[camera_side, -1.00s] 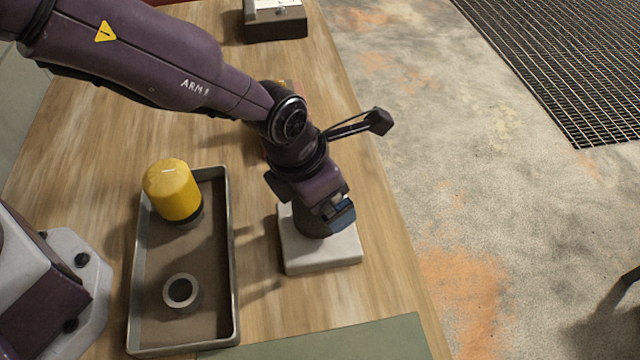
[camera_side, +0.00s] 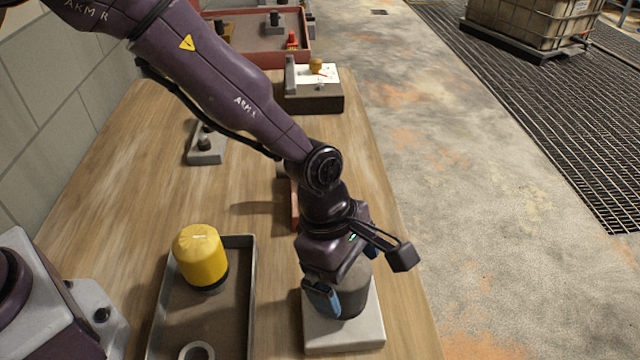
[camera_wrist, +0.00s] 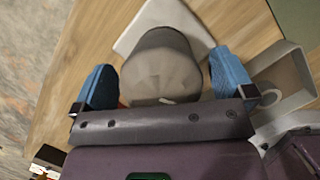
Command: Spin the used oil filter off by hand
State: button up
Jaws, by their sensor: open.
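The used oil filter, a dark grey can (camera_side: 354,291), stands upright on a pale square block (camera_side: 345,336) at the bench's right side. In the wrist view the filter (camera_wrist: 162,62) shows as a grey, faceted end between two blue finger pads. My gripper (camera_side: 347,278) is over the filter from above, its jaws open. In the wrist view my gripper (camera_wrist: 165,82) has a pad on either side of the can, with a visible gap at each side. The filter's lower joint with the block is partly hidden in the side view.
A yellow filter (camera_side: 200,255) stands in a grey tray (camera_side: 251,300) to the left, with a pale ring (camera_side: 196,352) near it. A dark box (camera_side: 315,98) and a red tray (camera_side: 262,60) stand farther back. The wooden bench (camera_side: 130,200) is clear at left.

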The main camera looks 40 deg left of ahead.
jog(key=v, duration=1.2)
jog(key=shift+r, duration=0.25)
jog(key=d+y, duration=0.2)
jog(key=d, duration=0.1)
jog(key=d+f, duration=0.1)
jog(key=d, duration=0.1)
jog(key=shift+s+d+g+y, duration=0.1)
jog(key=shift+s+g+y, duration=0.05)
jog(key=shift+g+y, duration=0.2)
jog(key=shift+d+r+m+y, duration=0.2)
jog(key=shift+r+m+y, duration=0.15)
jog(key=shift+m+y, duration=0.25)
jog(key=shift+w+a+y, duration=0.35)
jog(key=shift+a+y, duration=0.1)
jog(key=shift+a, duration=0.2)
jog(key=f, duration=0.4)
jog(key=a+f, duration=0.1)
jog(key=f, duration=0.7)
jog(key=shift+a, duration=0.2)
